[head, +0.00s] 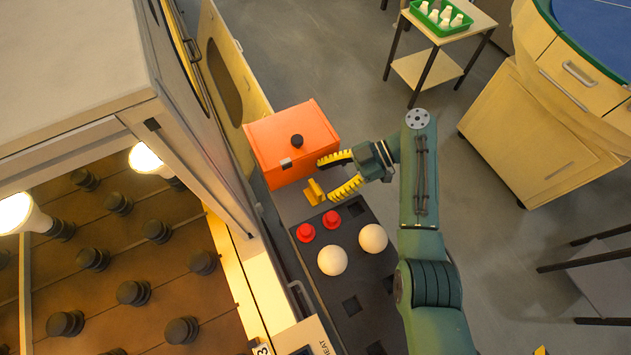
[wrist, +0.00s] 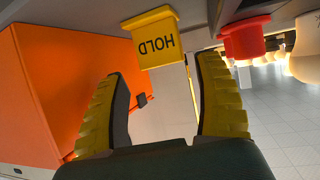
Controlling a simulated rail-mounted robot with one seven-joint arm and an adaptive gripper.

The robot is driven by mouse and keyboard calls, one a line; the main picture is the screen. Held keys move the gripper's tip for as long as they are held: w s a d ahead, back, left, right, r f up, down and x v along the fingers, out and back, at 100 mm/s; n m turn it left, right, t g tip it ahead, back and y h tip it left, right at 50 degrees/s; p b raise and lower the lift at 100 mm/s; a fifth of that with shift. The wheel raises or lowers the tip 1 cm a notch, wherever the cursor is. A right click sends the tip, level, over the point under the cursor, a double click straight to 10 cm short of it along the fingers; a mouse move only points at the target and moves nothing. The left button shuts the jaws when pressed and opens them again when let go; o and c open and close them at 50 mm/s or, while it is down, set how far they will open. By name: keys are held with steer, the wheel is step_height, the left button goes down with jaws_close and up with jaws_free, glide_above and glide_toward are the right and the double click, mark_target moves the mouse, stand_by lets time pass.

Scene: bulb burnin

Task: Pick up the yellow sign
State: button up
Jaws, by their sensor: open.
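The yellow sign (head: 314,191) stands on the grey surface between the orange box and the dark tray in the head view. In the wrist view the yellow sign (wrist: 156,38) reads "HOLD" upside down, at the top middle. My gripper (head: 328,181) is open, its yellow-ridged fingers pointing left toward the sign. In the wrist view my gripper (wrist: 160,85) has its fingers spread wide, with the sign just beyond the tips and roughly between them. Nothing is held. Whether a finger touches the sign cannot be told.
An orange box (head: 290,140) with a dark knob stands close to one finger. A dark tray (head: 352,285) holds two red pieces (head: 318,226) and two white bulbs (head: 352,250) close to the other finger. A cabinet with lit bulbs (head: 147,160) stands at left.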

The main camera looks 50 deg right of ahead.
mark_target(315, 187)
steer(key=x, duration=0.4)
steer(key=shift+s+a+r+b, duration=0.1)
steer(key=shift+s+b, duration=0.05)
steer(key=shift+b, duration=0.15)
steer(key=c, duration=0.9)
